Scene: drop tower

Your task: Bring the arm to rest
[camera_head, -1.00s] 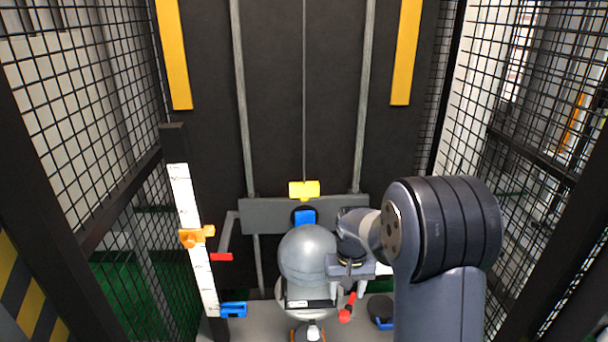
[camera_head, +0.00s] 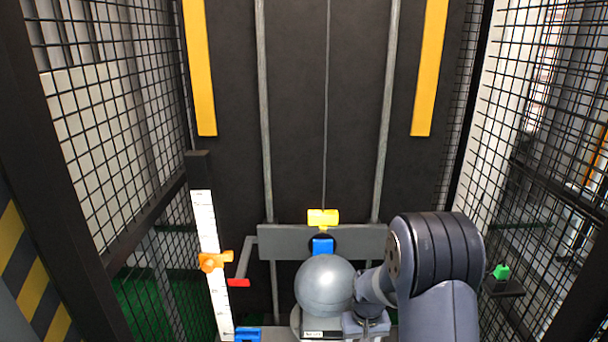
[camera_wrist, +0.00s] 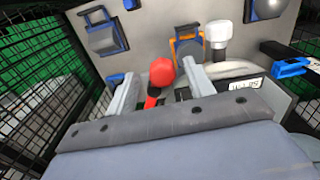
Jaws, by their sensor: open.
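My arm reaches in from the lower right in the head view. My gripper is low there, beside the grey ball (camera_head: 325,285), and its fingertips are cut off or hidden. In the wrist view my gripper (camera_wrist: 160,72) is open, with its two grey fingers apart. A red round knob (camera_wrist: 162,71) on a red stem shows between the fingers in the picture. I cannot tell how far it is from them, and no grip on it shows.
A white scale (camera_head: 206,230) with an orange slider (camera_head: 214,261) stands left. A yellow block (camera_head: 323,217) hangs at a grey crossbar (camera_head: 285,241). Mesh walls close both sides. A green object (camera_head: 501,271) sits at right. A blue handle (camera_wrist: 290,66) juts out in the wrist view.

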